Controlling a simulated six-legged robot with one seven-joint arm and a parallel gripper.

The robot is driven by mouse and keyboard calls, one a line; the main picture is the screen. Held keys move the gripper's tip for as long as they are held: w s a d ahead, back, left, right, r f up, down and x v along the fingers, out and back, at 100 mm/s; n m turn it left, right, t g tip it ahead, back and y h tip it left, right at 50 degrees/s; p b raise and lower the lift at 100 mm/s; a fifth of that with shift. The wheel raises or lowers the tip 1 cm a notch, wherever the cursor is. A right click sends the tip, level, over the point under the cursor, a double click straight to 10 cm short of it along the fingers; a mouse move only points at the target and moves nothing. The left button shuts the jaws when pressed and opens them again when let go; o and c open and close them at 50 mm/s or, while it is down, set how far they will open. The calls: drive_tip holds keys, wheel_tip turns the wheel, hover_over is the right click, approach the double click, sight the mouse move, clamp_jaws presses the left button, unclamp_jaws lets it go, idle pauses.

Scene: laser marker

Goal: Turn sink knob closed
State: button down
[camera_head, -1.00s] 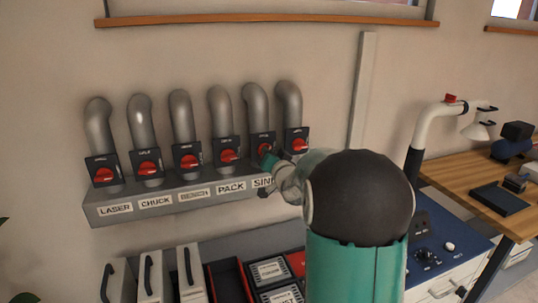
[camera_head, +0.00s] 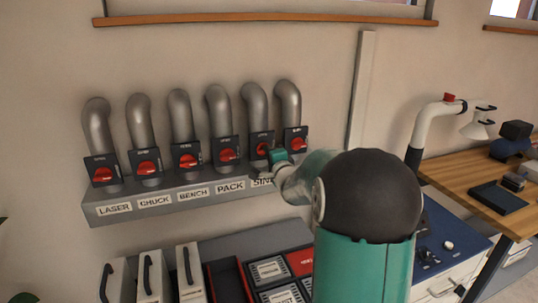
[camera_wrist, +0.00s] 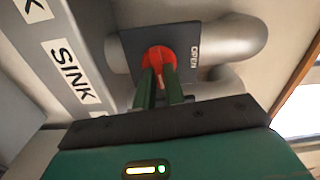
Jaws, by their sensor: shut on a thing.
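The sink knob is a round red dial on a dark plate above the SINK label; it shows in the head view (camera_head: 262,150), partly hidden by my gripper (camera_head: 272,157). In the wrist view the red knob (camera_wrist: 159,58) sits on its dark plate with the word OPEN beside it. My gripper (camera_wrist: 160,85) points at the knob, and its two green fingers are shut on the knob's raised grip. The SINK label (camera_wrist: 70,68) is at the left of the wrist view.
Other red knobs, such as the PACK knob (camera_head: 228,155), line up to the left, and one knob (camera_head: 298,146) stands close on the right. A grey shelf (camera_head: 90,213) carries the labels. Drawers and trays lie below. A wooden table (camera_head: 452,182) is at right.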

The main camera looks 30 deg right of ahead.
drive_tip(key=shift+m, duration=0.6)
drive_tip(key=c, duration=1.5)
unclamp_jaws()
drive_tip(key=v, duration=1.4)
drive_tip(key=shift+f, duration=0.1)
drive_tip(key=shift+w, duration=0.1)
